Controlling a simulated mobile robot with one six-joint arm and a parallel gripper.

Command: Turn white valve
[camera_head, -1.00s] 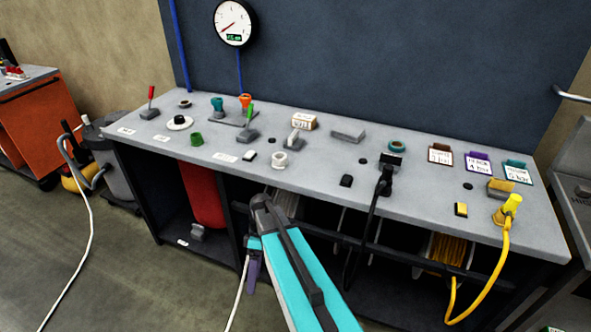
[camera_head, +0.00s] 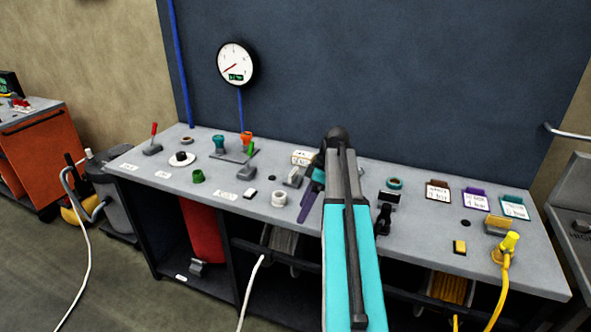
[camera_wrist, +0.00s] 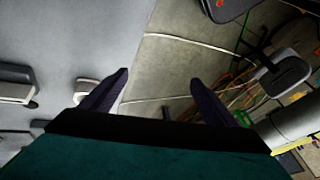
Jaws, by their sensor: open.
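A short white round fitting (camera_head: 278,199) with a hollow top stands near the bench's front edge in the head view. A white disc with a black knob (camera_head: 182,158) sits further left; I cannot tell for sure which is the white valve. My gripper (camera_head: 306,203) is just right of the short white fitting, its purple finger pointing down, partly hidden by my arm. In the wrist view my gripper (camera_wrist: 165,92) is open, with nothing between its fingers. A pale rounded thing (camera_wrist: 88,84) shows partly behind the left finger, apparently the white fitting.
A yellow plug with cable (camera_head: 510,243) is at right. A gauge (camera_head: 236,64) hangs on the back wall.

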